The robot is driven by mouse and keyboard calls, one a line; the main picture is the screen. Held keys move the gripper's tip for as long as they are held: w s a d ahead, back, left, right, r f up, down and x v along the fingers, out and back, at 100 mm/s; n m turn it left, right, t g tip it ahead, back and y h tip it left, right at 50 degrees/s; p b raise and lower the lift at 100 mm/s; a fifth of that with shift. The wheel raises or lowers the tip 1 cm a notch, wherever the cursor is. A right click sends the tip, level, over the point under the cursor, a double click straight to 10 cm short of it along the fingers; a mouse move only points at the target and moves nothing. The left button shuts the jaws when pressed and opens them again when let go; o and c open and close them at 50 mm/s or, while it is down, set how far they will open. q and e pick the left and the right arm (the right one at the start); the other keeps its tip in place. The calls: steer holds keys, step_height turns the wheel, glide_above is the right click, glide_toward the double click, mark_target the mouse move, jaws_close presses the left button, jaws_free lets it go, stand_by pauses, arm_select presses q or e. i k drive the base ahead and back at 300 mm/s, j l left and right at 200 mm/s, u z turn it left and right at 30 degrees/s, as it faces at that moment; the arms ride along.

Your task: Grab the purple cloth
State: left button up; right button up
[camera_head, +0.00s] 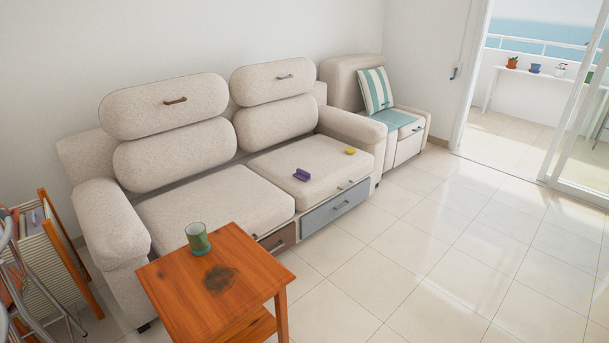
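A small purple item (302,174), which looks like the folded cloth, lies on the right seat cushion of the beige sofa (172,210), near the cushion's front. A small yellow item (350,151) lies on the same cushion, to its right and farther back. Neither of my grippers shows in the head view, so their state is hidden.
A wooden side table (180,290) with a green cup (198,238) stands before the sofa's left part. A grey drawer front (335,207) is under the right seat. An armchair (405,138) stands beyond. The tiled floor (430,260) at right is clear.

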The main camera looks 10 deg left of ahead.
mark_target(304, 176)
steer(key=i+l+z, duration=0.15)
steer(key=i+z, duration=0.15)
steer(key=i, duration=0.6)
steer(key=i+j+z, duration=0.1)
steer(key=i+z, duration=0.2)
steer(key=i, duration=0.6)
steer(key=i+j+u, duration=0.1)
steer(key=i+u, duration=0.65)
steer(key=i+l+u, duration=0.1)
steer(key=i+u, duration=0.25)
